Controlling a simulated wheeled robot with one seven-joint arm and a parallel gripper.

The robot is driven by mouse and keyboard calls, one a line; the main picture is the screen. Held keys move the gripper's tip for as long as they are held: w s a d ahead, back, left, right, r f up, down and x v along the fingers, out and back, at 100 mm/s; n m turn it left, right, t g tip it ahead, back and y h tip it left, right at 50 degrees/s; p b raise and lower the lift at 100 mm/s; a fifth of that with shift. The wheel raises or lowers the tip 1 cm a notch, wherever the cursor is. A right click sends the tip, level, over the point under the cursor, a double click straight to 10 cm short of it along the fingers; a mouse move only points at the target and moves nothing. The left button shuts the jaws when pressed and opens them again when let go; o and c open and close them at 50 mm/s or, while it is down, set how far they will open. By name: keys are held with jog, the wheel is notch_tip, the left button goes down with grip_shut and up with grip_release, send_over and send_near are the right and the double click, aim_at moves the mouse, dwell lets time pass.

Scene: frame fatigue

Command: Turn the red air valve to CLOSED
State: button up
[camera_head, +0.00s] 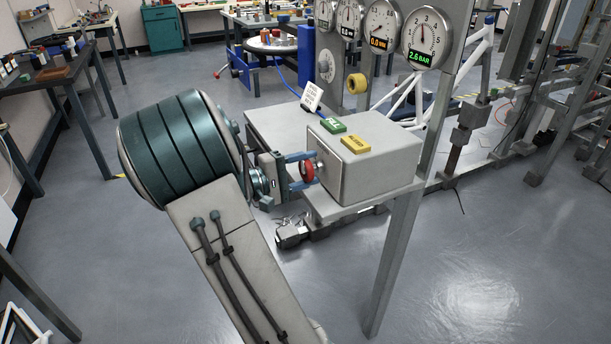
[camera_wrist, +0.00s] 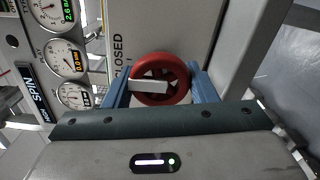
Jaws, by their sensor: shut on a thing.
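The red air valve (camera_head: 307,171) is a small round wheel on the side of a grey box (camera_head: 372,178). In the wrist view the red wheel (camera_wrist: 178,92) shows a white bar across it, lying nearly level in the picture. The word CLOSED (camera_wrist: 118,60) is printed on the box face beside the wheel. My gripper (camera_head: 303,168) is shut on the wheel, with blue fingers on either side of it. The fingers (camera_wrist: 160,88) also show in the wrist view. Part of the wheel's lower side is close to the gripper body.
Green (camera_head: 333,126) and yellow (camera_head: 355,145) labelled blocks sit on the box top. A white card (camera_head: 311,96) stands behind them. Gauges (camera_head: 426,38) hang on the panel above, one reading 2.6 BAR. A metal post (camera_head: 395,260) stands below the box. Floor at front right is clear.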

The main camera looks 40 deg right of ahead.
dwell(0.4)
jog(key=o, duration=1)
jog(key=shift+c, duration=0.2)
jog(key=v, duration=1.4)
